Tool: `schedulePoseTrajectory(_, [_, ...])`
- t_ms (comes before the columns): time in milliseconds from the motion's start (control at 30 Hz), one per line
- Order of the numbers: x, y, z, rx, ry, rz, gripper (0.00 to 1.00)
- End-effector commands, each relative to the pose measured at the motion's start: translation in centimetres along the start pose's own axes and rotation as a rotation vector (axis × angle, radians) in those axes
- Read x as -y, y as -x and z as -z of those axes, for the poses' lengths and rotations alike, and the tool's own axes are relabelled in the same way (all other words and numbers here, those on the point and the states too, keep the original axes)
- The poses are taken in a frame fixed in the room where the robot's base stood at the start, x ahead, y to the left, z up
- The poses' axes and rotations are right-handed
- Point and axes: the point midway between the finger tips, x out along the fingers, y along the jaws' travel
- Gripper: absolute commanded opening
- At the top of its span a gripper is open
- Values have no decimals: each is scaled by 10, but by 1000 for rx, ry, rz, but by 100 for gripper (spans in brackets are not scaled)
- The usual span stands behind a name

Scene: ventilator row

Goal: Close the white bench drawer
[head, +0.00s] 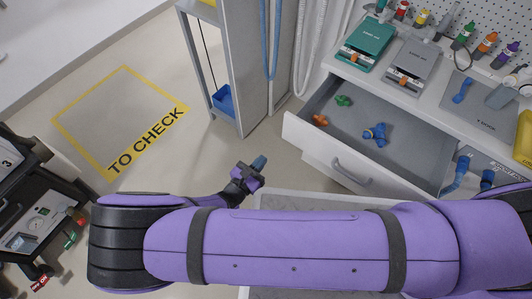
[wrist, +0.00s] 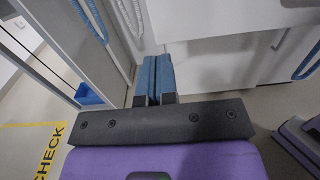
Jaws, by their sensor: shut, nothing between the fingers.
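The white bench drawer (head: 345,160) stands pulled out from the bench, with a grey bar handle (head: 350,172) on its front. Inside lie a green piece (head: 343,100), an orange piece (head: 320,120) and a blue piece (head: 375,132). My gripper (head: 259,162) is left of the drawer front and apart from it, its blue fingertips together and empty. In the wrist view my gripper (wrist: 157,80) shows shut, with a white front panel (wrist: 220,58) to its right; part of a handle shows at the right edge.
The bench top (head: 440,85) carries a green scale (head: 366,44), a grey scale (head: 412,65) and tools. A grey cabinet (head: 235,70) with a blue bin (head: 224,100) stands behind my gripper. A dark ventilator cart (head: 35,200) is at left. Floor marked "TO CHECK" (head: 145,155) is clear.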

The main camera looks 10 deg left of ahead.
Motion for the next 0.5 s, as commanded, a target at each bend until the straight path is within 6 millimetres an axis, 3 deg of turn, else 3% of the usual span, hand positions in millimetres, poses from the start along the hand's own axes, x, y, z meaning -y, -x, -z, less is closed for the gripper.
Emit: schedulePoseTrajectory(500, [1, -94, 0, 2, 1, 4, 0])
